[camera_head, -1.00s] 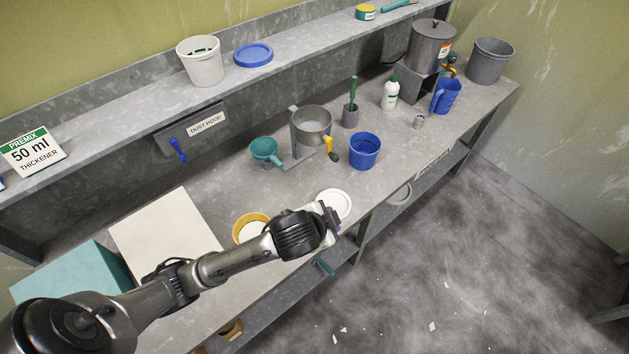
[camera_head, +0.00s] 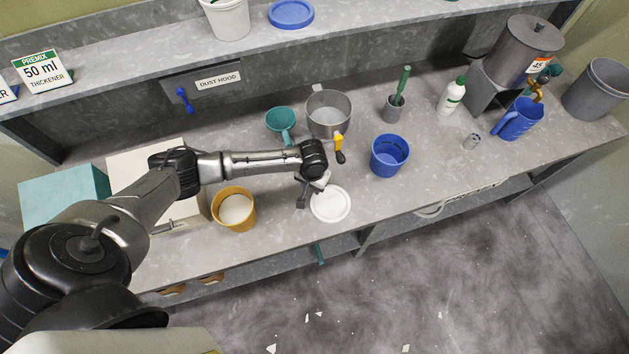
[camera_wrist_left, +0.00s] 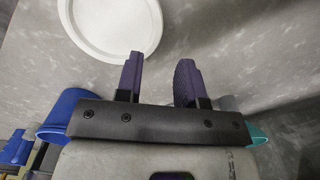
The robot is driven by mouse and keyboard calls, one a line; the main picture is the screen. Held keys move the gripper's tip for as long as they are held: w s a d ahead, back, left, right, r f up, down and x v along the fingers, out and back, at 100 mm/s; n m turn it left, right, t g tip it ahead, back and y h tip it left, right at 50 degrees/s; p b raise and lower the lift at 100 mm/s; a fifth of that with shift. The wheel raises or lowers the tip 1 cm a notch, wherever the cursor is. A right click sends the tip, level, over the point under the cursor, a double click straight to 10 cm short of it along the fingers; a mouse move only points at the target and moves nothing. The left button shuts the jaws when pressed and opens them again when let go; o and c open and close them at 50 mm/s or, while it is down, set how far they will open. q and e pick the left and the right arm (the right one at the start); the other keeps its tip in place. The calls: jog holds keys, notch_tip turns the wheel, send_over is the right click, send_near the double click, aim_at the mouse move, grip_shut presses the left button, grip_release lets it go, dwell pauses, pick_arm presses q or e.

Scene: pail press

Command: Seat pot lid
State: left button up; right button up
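A flat white round lid (camera_head: 330,204) lies on the bench near its front edge. It also shows at the top of the left wrist view (camera_wrist_left: 112,22). My left gripper (camera_head: 310,192) is just left of and behind the lid in the head view, apparently above the bench. In the left wrist view its two purple fingers (camera_wrist_left: 159,80) are apart with nothing between them, and the lid lies beyond their tips. A yellow pot (camera_head: 219,216) with pale contents stands open to the left of the lid. My right gripper is out of view.
A blue pot (camera_head: 375,163) stands right of the lid. Behind are a metal mixing pot (camera_head: 328,128) with a yellow-handled crank and a teal funnel-shaped cup (camera_head: 281,122). Bare bench is right of the lid.

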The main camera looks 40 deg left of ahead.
aim_at(314, 196)
pick_arm(q)
jog(key=shift+w+n, duration=0.1)
jog(key=shift+n, duration=0.2)
jog(key=shift+w, duration=0.15)
notch_tip(314, 196, down, 9)
jog(key=b, duration=1.1)
jog(key=shift+r, duration=0.1)
jog(key=shift+r+p, duration=0.55)
jog(key=shift+p, duration=0.1)
jog(key=shift+c, duration=0.9)
grip_shut()
